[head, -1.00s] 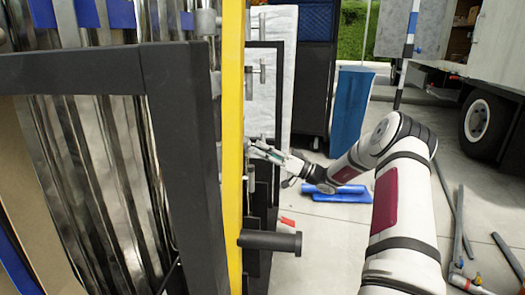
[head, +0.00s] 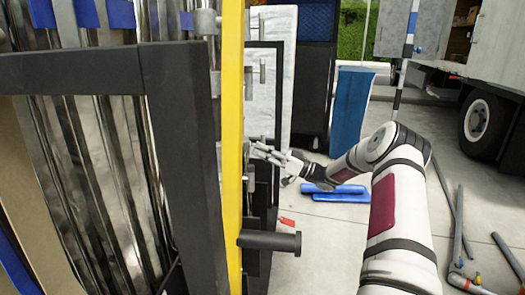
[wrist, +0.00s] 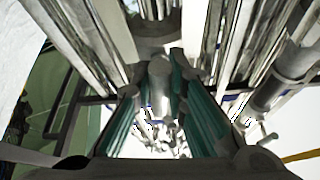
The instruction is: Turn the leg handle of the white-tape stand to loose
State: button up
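My gripper (head: 262,152) is at the right side of the yellow post, among grey metal fittings and handles. In the wrist view the two teal-padded fingers of my gripper (wrist: 158,85) are spread, with gaps showing between them. A grey rounded metal piece (wrist: 160,72) shows between the fingertips; I cannot tell whether they touch it or whether it is the leg handle. Chrome stand tubes (wrist: 98,30) run past on both sides. I cannot make out white tape on any stand. The yellow post and cart frame hide most of the stands beyond them.
The yellow post (head: 233,120) and dark cart frame (head: 185,150) stand close left of my gripper. A dark bar (head: 270,241) juts out below. Blue pieces (head: 335,194) lie on the floor behind. Grey pipes (head: 458,230) lie at the right, near a truck (head: 480,60).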

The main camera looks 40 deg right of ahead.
jog(key=o, duration=0.4)
jog(key=shift+d, duration=0.1)
jog(key=v, duration=1.2)
jog(key=shift+f, duration=0.15)
